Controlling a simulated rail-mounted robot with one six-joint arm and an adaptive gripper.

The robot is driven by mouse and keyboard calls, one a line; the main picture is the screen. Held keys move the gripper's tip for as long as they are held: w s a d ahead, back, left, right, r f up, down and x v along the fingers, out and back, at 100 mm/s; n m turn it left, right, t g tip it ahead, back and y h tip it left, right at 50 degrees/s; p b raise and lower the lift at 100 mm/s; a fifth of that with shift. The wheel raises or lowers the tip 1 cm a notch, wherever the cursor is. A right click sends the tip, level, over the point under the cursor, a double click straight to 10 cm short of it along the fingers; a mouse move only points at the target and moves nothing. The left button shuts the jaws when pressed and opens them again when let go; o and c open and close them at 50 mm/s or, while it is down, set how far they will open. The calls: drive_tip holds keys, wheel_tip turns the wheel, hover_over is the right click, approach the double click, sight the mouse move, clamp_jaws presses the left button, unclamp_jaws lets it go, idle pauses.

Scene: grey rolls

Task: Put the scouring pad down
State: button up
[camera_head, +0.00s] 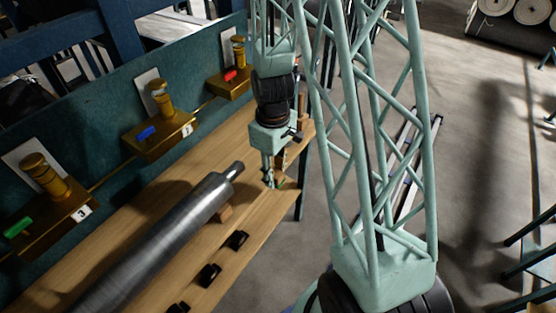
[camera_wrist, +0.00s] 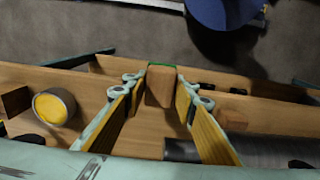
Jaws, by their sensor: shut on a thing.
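The scouring pad (camera_wrist: 160,88) is a brown block with a green edge, seen in the middle of the wrist view between the fingertips. My gripper (camera_wrist: 163,80) is shut on it, one finger on each side. In the head view my gripper (camera_head: 270,182) is low at the far right end of the wooden table (camera_head: 205,150), with a bit of green by its fingertips. The pad is over or on the wood near the table's edge; I cannot tell whether it touches the wood. Its underside is hidden.
A grey metal roll (camera_head: 165,240) lies along the table. Black blocks (camera_head: 210,273) line the front edge. Brass valve units with red, blue (camera_head: 147,132) and green handles stand along the back. A tin with yellow contents (camera_wrist: 54,107) stands left in the wrist view.

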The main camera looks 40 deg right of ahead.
drive_tip(key=shift+s+d+f, duration=0.3)
drive_tip(key=shift+s, duration=0.1)
drive_tip(key=w+d, duration=0.1)
drive_tip(key=w, duration=0.3)
drive_tip(key=w+d+f, duration=0.1)
drive_tip(key=w+d, duration=0.1)
drive_tip(key=w, duration=0.3)
drive_tip(key=w+d, duration=0.2)
drive_tip(key=w, duration=0.3)
drive_tip(key=shift+w+f+b, duration=0.15)
drive_tip(key=shift+f+b, duration=0.05)
drive_tip(key=shift+b, duration=0.1)
drive_tip(key=shift+w, duration=0.2)
drive_tip(key=shift+w+d+f, duration=0.1)
drive_tip(key=shift+w+f, duration=0.05)
drive_tip(key=shift+w, duration=0.05)
drive_tip(key=shift+f+b, duration=0.35)
drive_tip(key=shift+f, duration=1.3)
drive_tip(key=shift+f, duration=0.1)
